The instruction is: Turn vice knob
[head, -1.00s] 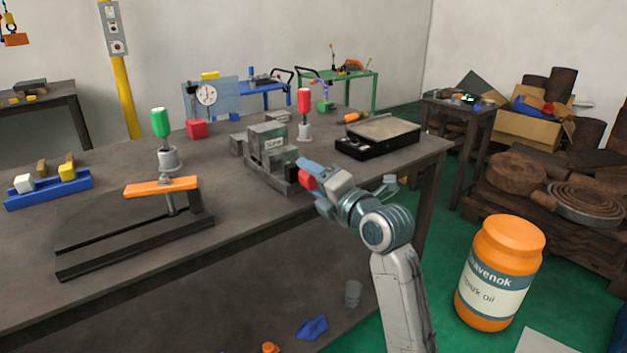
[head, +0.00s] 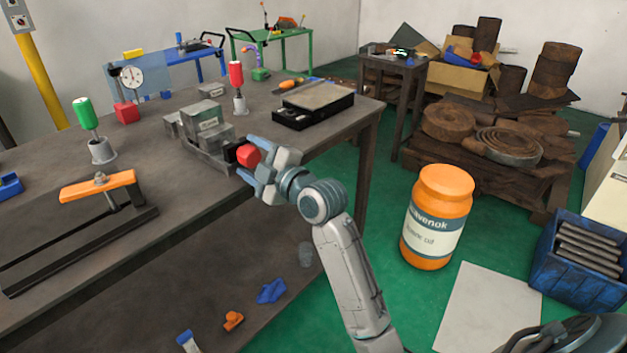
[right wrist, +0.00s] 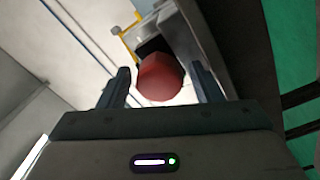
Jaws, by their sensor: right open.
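The vice (head: 204,134) is a grey metal block assembly near the front edge of the table. Its red knob (head: 248,155) is on the end facing my right arm. My right gripper (head: 252,162) is open at the knob, with its fingers on either side of it. In the right wrist view the red knob (right wrist: 160,78) sits between the two separated fingers (right wrist: 160,88), with gaps visible on both sides. Part of the knob is hidden by the gripper in the head view. My left gripper is not in view.
A black tray (head: 292,120) and a red-handled tool (head: 237,82) stand behind the vice. An orange clamp bar (head: 98,187) and a green-handled tool (head: 84,113) are to the left. An orange jar (head: 437,217) stands on the green floor at right.

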